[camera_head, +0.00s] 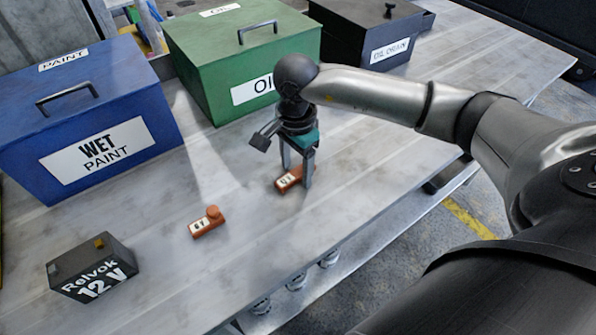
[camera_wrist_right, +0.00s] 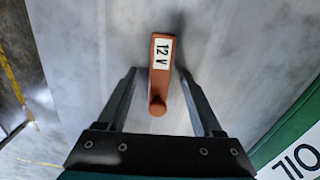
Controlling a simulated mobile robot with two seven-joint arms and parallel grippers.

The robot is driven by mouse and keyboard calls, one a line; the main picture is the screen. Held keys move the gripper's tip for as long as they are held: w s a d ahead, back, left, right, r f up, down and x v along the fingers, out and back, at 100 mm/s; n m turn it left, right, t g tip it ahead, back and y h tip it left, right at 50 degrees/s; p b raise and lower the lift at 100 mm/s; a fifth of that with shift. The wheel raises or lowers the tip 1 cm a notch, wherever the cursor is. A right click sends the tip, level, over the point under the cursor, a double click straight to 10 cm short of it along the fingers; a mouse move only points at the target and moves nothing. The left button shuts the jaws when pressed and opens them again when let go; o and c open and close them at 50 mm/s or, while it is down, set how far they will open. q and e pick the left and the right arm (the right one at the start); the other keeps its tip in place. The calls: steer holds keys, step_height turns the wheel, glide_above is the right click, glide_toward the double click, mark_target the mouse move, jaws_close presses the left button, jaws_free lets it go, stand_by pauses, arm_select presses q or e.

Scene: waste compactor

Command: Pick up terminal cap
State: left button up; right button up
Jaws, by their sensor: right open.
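Two orange terminal caps with white labels lie on the grey metal table. One terminal cap (camera_head: 287,181) is below my right gripper (camera_head: 296,181), between its fingers. In the right wrist view this cap (camera_wrist_right: 161,75) reads "12 V" and lies between the two spread fingertips of the right gripper (camera_wrist_right: 160,75), with gaps on both sides. The gripper is open and points down. The other terminal cap (camera_head: 206,223) lies to the left, nearer the battery. The black Relvok 12 V battery (camera_head: 92,267) stands at the lower left. My left gripper is not in view.
A blue wet paint box (camera_head: 85,120), a green oil box (camera_head: 235,60) and a dark oil drain box (camera_head: 365,30) stand along the back of the table (camera_head: 330,240). The table front is mostly clear, with its edge at the lower right.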

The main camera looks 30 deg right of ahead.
steer(key=shift+c, duration=0.4)
jaws_close()
